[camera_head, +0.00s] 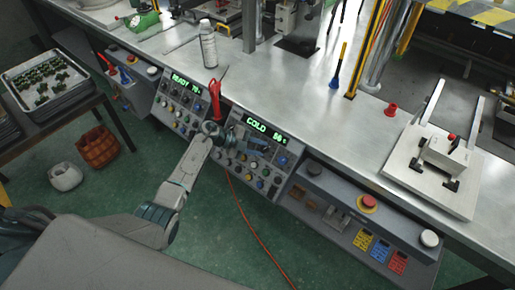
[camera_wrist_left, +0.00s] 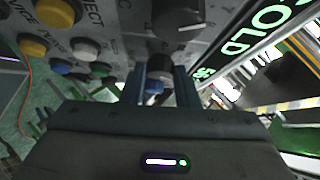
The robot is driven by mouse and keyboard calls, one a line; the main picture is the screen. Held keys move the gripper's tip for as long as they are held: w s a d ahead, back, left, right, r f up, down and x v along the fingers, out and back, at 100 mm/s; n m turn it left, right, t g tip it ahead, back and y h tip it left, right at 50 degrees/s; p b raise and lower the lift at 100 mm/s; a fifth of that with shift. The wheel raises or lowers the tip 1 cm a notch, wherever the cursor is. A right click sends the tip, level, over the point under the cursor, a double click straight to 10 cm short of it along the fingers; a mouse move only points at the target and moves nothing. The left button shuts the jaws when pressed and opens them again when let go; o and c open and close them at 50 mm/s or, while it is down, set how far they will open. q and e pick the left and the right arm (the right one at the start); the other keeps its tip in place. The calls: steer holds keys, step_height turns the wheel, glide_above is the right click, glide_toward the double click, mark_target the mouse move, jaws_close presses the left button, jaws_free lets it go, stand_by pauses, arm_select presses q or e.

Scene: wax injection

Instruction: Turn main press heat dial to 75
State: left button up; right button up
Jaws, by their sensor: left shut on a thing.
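My left gripper (camera_head: 243,139) reaches the right-hand control panel (camera_head: 262,184), just below its green display (camera_head: 264,130). The display reads COLD and a number that looks like 80, though its digits are hard to read. In the left wrist view the two fingers of my left gripper (camera_wrist_left: 162,88) are shut on a dark round dial (camera_wrist_left: 159,68), one finger on each side. Its label and pointer are hidden. A larger black dial (camera_wrist_left: 180,17) with a white pointer mark sits beyond it. The COLD display (camera_wrist_left: 245,40) is to its right. My right gripper is not in view.
A left-hand panel (camera_head: 178,108) has a display reading READY and about 70. A red-handled tool (camera_head: 215,95) and a bottle (camera_head: 208,46) are close to my arm. Buttons (camera_wrist_left: 85,49) crowd beside the dial. A red stop button (camera_head: 368,202) is further right.

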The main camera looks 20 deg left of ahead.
arm_select(q)
steer(key=m+g, duration=0.1)
steer(key=m+y, duration=0.1)
steer(key=m, duration=0.1)
steer(key=shift+w+d+r+g, duration=0.1)
steer(key=shift+w+r+g, duration=0.05)
steer(key=shift+g, duration=0.25)
steer(key=shift+d+r+m+g+y+b, duration=0.1)
steer(key=shift+m+g+y+b, duration=0.3)
steer(key=shift+m+y, duration=0.5)
steer(key=o, duration=1)
steer(key=shift+c, duration=0.2)
steer(key=shift+r, duration=0.1)
